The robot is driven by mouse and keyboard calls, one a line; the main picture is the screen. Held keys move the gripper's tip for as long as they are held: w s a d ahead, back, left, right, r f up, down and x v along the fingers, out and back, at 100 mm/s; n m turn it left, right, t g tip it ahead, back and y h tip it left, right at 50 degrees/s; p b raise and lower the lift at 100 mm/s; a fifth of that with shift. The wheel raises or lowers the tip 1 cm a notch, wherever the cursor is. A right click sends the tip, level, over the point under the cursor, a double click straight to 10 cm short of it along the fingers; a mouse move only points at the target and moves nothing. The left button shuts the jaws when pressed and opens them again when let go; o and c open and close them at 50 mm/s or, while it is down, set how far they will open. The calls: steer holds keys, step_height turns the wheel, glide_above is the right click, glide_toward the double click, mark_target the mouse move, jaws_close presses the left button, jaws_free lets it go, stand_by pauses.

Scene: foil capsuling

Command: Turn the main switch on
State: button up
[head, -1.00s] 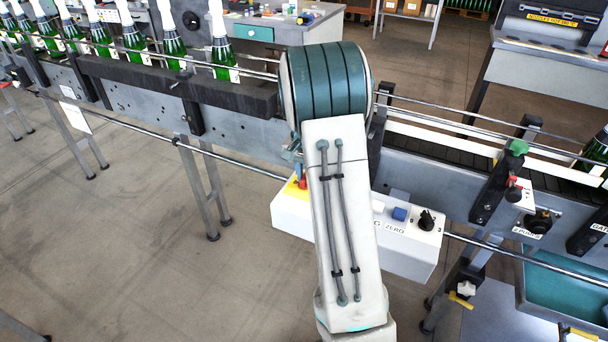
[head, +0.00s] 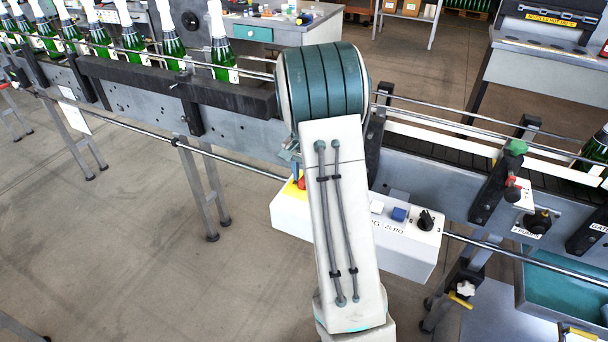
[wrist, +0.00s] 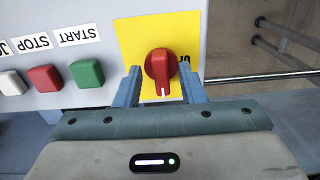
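The main switch is a red rotary knob (wrist: 161,72) on a yellow plate (wrist: 142,35). Its white mark points toward the bottom of the wrist view, and dark lettering beside it is partly hidden by a finger. My gripper (wrist: 160,70) is open, with one blue finger on each side of the knob. Gaps show between the fingers and the knob. In the head view, a bit of the red knob (head: 301,183) shows at the left end of the white control box (head: 285,214), with my arm covering the box's middle.
Green START (wrist: 87,73) and red STOP (wrist: 44,78) buttons sit beside the plate. The box also carries a blue button (head: 399,214) and a black knob (head: 426,220). The conveyor (head: 240,130) with green bottles runs behind. A rail (wrist: 262,77) passes at the right.

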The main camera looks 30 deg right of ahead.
step_height(320, 180, up, 14)
stand_by(0.6)
steer(key=shift+f, duration=0.1)
